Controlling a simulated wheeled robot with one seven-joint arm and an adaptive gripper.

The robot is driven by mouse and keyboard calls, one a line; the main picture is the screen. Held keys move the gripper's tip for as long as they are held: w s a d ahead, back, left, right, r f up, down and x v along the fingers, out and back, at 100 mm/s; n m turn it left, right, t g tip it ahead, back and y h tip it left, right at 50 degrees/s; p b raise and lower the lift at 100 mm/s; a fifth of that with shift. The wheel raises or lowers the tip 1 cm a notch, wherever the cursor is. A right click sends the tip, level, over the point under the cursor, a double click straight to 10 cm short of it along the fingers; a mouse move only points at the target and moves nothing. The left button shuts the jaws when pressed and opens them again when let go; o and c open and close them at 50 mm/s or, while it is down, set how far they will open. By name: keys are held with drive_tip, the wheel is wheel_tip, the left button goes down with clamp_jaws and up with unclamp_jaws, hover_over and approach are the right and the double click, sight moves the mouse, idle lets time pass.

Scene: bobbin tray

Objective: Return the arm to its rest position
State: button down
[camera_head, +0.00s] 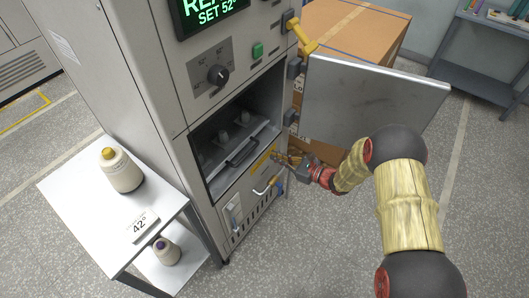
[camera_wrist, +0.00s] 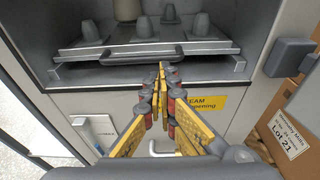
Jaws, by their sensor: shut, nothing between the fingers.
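My gripper (camera_head: 285,160) is at the end of my arm, in front of the lower front of the grey machine, just below the open chamber. In the wrist view my gripper (camera_wrist: 164,72) has its yellow fingers together with nothing between them. The tips lie in front of the tray's dark handle (camera_wrist: 112,56) in that picture; I cannot tell whether they touch it. The tray (camera_head: 225,159) sits in the chamber with grey pegs on it. In the wrist view a pale bobbin (camera_wrist: 127,10) stands on the tray at the back.
The chamber door (camera_head: 372,95) stands open to the right, close to my arm. A white side table (camera_head: 85,205) at left holds a bobbin (camera_head: 121,171) and a 42° card (camera_head: 140,225); another bobbin (camera_head: 166,251) is on its lower shelf. A cardboard box (camera_head: 355,30) stands behind the door.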

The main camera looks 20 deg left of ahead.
drive_tip(key=p+v, duration=0.1)
drive_tip(key=v, duration=0.4)
drive_tip(key=shift+s+d, duration=0.1)
drive_tip(key=shift+s, duration=0.1)
